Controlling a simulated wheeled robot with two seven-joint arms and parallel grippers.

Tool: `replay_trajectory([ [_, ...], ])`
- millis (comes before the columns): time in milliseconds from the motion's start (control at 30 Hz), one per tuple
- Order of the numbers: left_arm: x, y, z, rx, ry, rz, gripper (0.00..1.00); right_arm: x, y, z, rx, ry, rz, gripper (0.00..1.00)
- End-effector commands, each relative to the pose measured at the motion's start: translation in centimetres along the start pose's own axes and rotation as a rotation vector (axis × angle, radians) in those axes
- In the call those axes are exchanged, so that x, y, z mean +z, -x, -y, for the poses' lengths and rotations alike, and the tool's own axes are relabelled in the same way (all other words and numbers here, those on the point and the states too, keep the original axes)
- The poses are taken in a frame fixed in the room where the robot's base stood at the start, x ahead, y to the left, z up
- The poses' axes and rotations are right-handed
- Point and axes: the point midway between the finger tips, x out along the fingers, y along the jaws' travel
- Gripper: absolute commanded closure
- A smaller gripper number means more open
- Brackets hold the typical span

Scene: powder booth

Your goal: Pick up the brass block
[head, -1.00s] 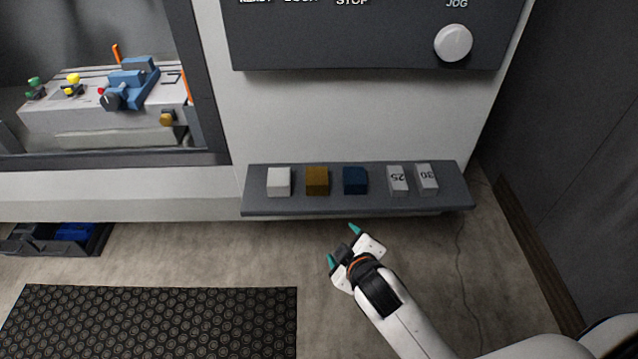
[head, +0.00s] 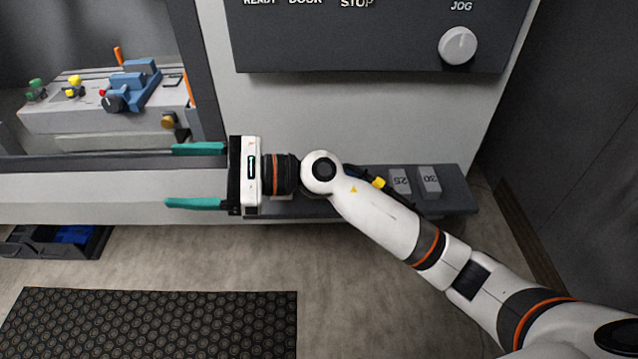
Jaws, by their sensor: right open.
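My right gripper (head: 169,176) is open and empty. Its two teal fingers point left, past the left end of the grey shelf (head: 456,192). The brass block is not visible now. In the earlier frame it stood on this shelf between a white block and a blue block. My right wrist and forearm now cover that part of the shelf. My left gripper is not in view.
Two grey blocks marked 25 (head: 400,181) and 30 (head: 430,180) stand at the shelf's right. A dark control panel (head: 340,45) with a white knob (head: 457,45) is above. A machine window opens at left. A black mat (head: 150,325) lies on the floor.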

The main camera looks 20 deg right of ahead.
Motion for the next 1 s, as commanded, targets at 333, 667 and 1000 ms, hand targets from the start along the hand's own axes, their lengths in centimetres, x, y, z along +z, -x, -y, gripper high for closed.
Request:
replay_trajectory([
  [333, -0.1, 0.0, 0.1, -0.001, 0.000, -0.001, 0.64, 10.1, 11.2, -5.3, -0.911, 0.875, 0.835, 0.29],
  [667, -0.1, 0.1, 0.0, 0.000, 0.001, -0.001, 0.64, 8.0, 21.8, -11.4, -1.338, 0.918, 1.215, 0.29],
  [1000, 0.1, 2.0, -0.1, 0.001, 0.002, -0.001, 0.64, 12.8, 22.9, -10.4, -1.354, 0.911, 1.223, 0.29],
])
